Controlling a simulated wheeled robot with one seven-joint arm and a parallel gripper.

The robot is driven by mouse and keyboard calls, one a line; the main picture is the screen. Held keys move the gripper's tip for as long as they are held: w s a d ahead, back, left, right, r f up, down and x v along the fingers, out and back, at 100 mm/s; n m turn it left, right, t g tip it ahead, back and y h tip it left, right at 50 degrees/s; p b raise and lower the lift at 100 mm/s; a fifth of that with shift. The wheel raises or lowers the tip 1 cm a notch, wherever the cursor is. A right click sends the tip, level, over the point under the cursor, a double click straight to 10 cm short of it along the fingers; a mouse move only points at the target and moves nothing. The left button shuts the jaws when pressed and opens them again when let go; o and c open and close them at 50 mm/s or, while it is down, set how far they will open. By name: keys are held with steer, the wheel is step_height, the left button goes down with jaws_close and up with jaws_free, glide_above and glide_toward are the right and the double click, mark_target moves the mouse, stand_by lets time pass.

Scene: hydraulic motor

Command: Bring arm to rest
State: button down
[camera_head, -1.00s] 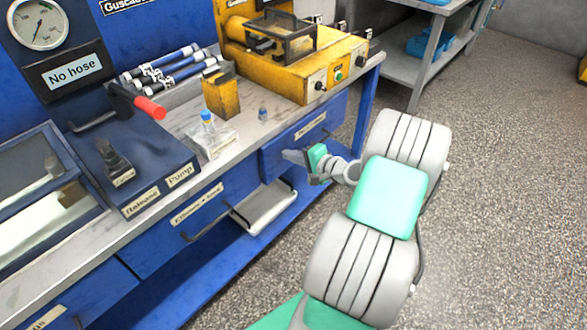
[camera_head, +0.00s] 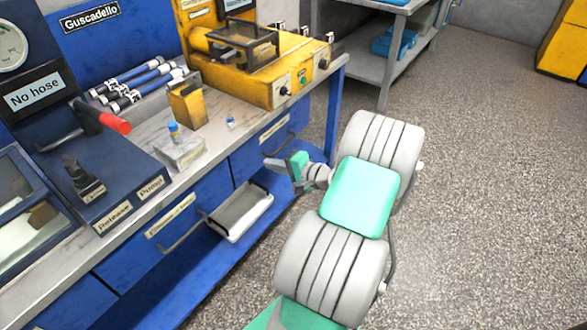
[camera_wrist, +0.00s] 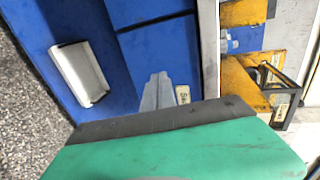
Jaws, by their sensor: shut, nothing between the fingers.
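My gripper (camera_head: 275,164) is in front of the blue workbench, at the height of its drawers and beside the lower shelf. Its fingers are shut with nothing held, and they point left toward the bench. My arm is bent, with its grey and green links over the floor in front of the bench. In the wrist view, the gripper fingers (camera_wrist: 158,92) show in front of the blue drawer fronts, partly hidden by my green wrist housing.
The workbench (camera_head: 60,250) holds a yellow machine (camera_head: 265,70), a yellow block (camera_head: 187,104), a small blue-capped part (camera_head: 180,145) and a red-handled pump lever (camera_head: 115,122). A white tray (camera_head: 242,212) lies on the lower shelf. The speckled floor at right is open.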

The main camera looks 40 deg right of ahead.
steer(key=v, duration=0.7)
steer(key=w+a+r+n+g+y+p, duration=0.1)
steer(key=a+r+n+g+p, duration=0.2)
steer(key=a, duration=0.2)
steer(key=w+a+r+n+g+p, duration=0.2)
steer(key=a+n, duration=0.1)
steer(key=a, duration=0.3)
steer(key=w+a+r+n+g+y+p, duration=0.1)
steer(key=a+r+n+g+p, duration=0.2)
steer(key=a, duration=0.2)
steer(key=s+a+r+n+g+h+p, duration=0.1)
steer(key=s+a+r+n+h+p, duration=0.1)
steer(key=a+r, duration=0.4)
steer(key=s+a+r+n+g+h+p, duration=0.2)
steer(key=s+a+r+n+p, duration=0.3)
steer(key=r, duration=0.4)
steer(key=s+a+p, duration=0.1)
steer(key=s+a, duration=0.1)
steer(key=shift+s+h, duration=0.3)
steer(key=shift+h, duration=0.1)
